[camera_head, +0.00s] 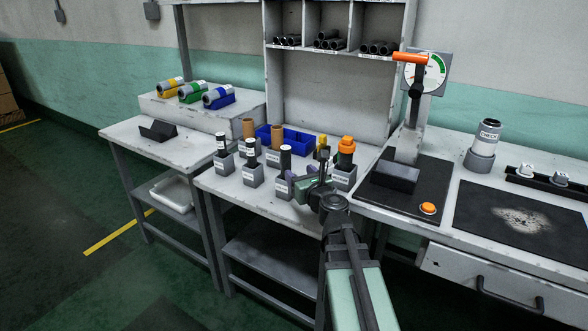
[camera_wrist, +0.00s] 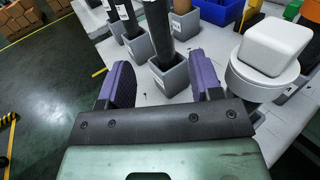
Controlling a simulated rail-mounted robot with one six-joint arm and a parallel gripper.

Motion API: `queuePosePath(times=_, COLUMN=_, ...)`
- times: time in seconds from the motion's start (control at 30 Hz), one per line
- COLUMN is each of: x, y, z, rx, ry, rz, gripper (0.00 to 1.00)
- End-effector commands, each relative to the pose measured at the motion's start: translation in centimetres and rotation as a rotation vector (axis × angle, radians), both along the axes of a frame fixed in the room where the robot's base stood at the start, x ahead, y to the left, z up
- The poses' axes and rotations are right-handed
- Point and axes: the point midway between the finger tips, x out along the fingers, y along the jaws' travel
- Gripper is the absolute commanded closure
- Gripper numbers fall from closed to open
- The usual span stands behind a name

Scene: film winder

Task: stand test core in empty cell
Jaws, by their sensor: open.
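My gripper (camera_head: 297,180) is open over the front of the middle bench, its purple fingers spread wide in the wrist view (camera_wrist: 160,88). Beyond and between the fingers, a dark core (camera_wrist: 157,30) stands upright in a grey cell (camera_wrist: 170,80); it is not gripped. In the head view this seems to be the black core (camera_head: 285,160) beside my gripper. Other black cores with white bands (camera_head: 249,148) stand in grey cells (camera_head: 252,176) to the left. I cannot tell which is the test core. No clearly empty cell shows; my gripper hides some of the bench.
Brown cores (camera_head: 277,136), a blue bin (camera_head: 292,148) and an orange-topped core (camera_head: 346,150) stand close by. A gauge press (camera_head: 408,140) rises to the right. A large pale block (camera_wrist: 278,48) sits near the right finger. The floor in front is open.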

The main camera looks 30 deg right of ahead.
Motion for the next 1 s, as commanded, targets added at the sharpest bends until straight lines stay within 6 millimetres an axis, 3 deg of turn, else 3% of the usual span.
queuePosePath(times=0.2, x=0.2, y=0.7, z=-0.2, rx=-0.041, ry=0.010, rz=0.024, gripper=0.41)
queuePosePath(times=0.27, x=0.3, y=2.6, z=-0.6, rx=-0.154, ry=0.036, rz=0.089, gripper=0.41)
queuePosePath(times=0.33, x=0.2, y=7.1, z=-2.2, rx=-0.434, ry=0.091, rz=0.257, gripper=0.41)
queuePosePath(times=0.4, x=-1.3, y=13.7, z=-5.6, rx=-0.897, ry=0.153, rz=0.562, gripper=0.41)
queuePosePath(times=0.47, x=-4.1, y=18.3, z=-9.5, rx=-1.326, ry=0.176, rz=0.894, gripper=0.41)
queuePosePath(times=0.5, x=-6.5, y=20.1, z=-12.0, rx=-1.581, ry=0.173, rz=1.127, gripper=0.41)
queuePosePath(times=0.6, x=-12.1, y=21.2, z=-15.9, rx=-2.026, ry=0.121, rz=1.685, gripper=0.41)
queuePosePath(times=0.7, x=-15.6, y=20.3, z=-17.1, rx=-2.201, ry=0.064, rz=2.083, gripper=0.41)
queuePosePath(times=0.77, x=-16.6, y=19.8, z=-17.2, rx=-2.231, ry=0.048, rz=2.206, gripper=0.41)
queuePosePath(times=0.8, x=-16.8, y=19.6, z=-17.2, rx=2.200, ry=-0.042, rz=-2.205, gripper=0.41)
queuePosePath(times=1.0, x=-16.8, y=19.5, z=-17.2, rx=2.192, ry=-0.042, rz=-2.203, gripper=0.41)
